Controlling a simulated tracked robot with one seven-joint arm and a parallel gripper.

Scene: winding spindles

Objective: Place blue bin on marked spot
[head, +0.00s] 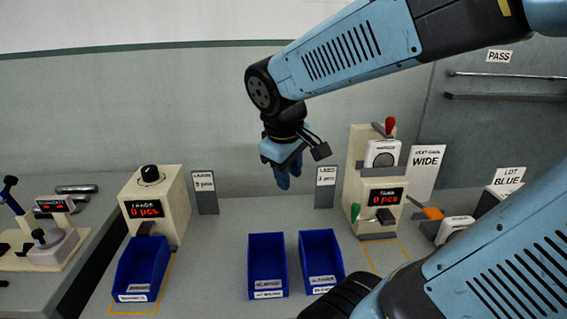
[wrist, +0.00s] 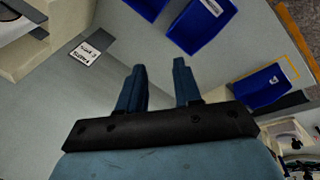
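Three blue bins show in the head view. One bin (head: 142,268) sits inside the left orange-outlined spot (head: 165,290), in front of the left counter machine. Two more bins, the middle bin (head: 267,265) and the right bin (head: 321,262), stand side by side on the bench. The right orange-outlined spot (head: 371,259) lies before the right machine, partly hidden by my arm. My gripper (head: 287,174) hangs above the bench, behind the middle bins. In the wrist view my gripper (wrist: 161,82) has its fingers apart with nothing between them.
The left counter machine (head: 157,205) and the right counter machine (head: 375,193) both read 0 pcs. Two small signs (head: 204,191) (head: 326,187) stand at the back. A lever device (head: 42,240) is far left. Bare bench lies between the left bin and the middle bin.

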